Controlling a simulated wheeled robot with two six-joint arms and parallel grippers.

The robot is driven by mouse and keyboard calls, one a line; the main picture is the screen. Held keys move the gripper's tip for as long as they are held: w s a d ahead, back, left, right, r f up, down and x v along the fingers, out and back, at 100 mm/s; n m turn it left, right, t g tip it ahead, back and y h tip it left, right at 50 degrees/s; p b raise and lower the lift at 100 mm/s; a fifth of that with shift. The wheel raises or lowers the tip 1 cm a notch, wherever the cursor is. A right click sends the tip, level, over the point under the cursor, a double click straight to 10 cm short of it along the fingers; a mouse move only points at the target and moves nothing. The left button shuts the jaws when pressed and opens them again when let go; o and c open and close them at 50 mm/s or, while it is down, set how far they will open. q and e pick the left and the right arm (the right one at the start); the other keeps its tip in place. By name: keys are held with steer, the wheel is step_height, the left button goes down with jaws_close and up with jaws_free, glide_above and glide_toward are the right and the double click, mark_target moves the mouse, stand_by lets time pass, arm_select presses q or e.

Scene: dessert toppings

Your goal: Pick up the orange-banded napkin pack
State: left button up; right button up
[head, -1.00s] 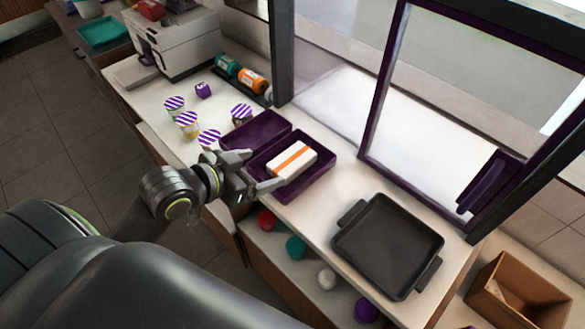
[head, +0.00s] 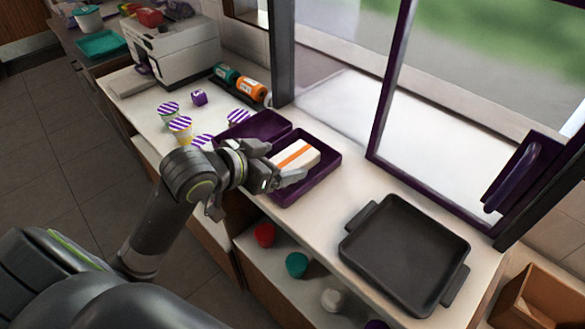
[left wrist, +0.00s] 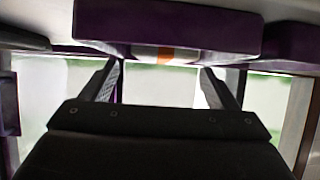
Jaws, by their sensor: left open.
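The napkin pack (head: 300,152) is a white block with an orange band. It lies in a purple tray (head: 322,178) on the counter. My left gripper (head: 284,163) is open at the pack's near left end, with fingers reaching over the tray's near side. In the left wrist view, the fingers of my left gripper (left wrist: 160,82) are spread apart with nothing between them. A strip of the pack with its orange band (left wrist: 166,56) shows beyond them, below the purple tray wall (left wrist: 165,25). My right gripper is out of view.
A second purple tray (head: 262,126) adjoins on the left, with striped-lid cups (head: 180,125) beyond it. A dark handled pan (head: 405,252) stands to the right. A window frame (head: 385,100) rises behind the counter.

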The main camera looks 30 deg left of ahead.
mark_target(290, 159)
arm_select(q)
steer(key=shift+x, duration=2.65)
steer(key=shift+s+a+f, duration=0.1)
steer(key=shift+a+f, duration=0.05)
steer(key=shift+c, duration=0.4)
steer(key=c, duration=1)
